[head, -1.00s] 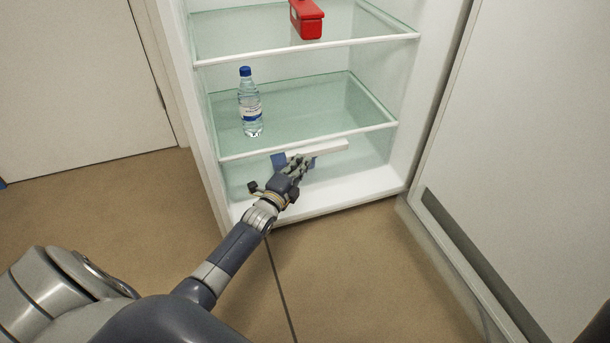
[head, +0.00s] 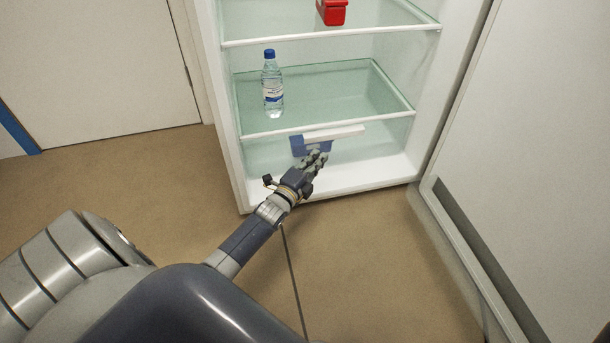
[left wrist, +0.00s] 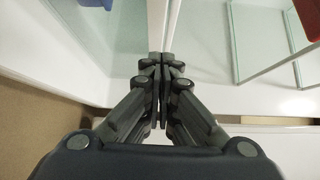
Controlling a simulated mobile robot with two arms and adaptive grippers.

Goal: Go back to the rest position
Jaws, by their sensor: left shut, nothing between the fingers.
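My left gripper (head: 317,160) is shut and empty in the head view. It is at the low front opening of the fridge (head: 375,175), in front of a blue and white object (head: 312,145) under the lower glass shelf. In the left wrist view its fingers (left wrist: 163,75) are pressed together with nothing between them. My right gripper is not in view.
A water bottle (head: 273,85) stands on the lower glass shelf (head: 330,95). A red box (head: 331,12) sits on the upper shelf (head: 385,20). The open fridge door (head: 535,150) is at the right. Brown floor (head: 375,260) lies clear in front.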

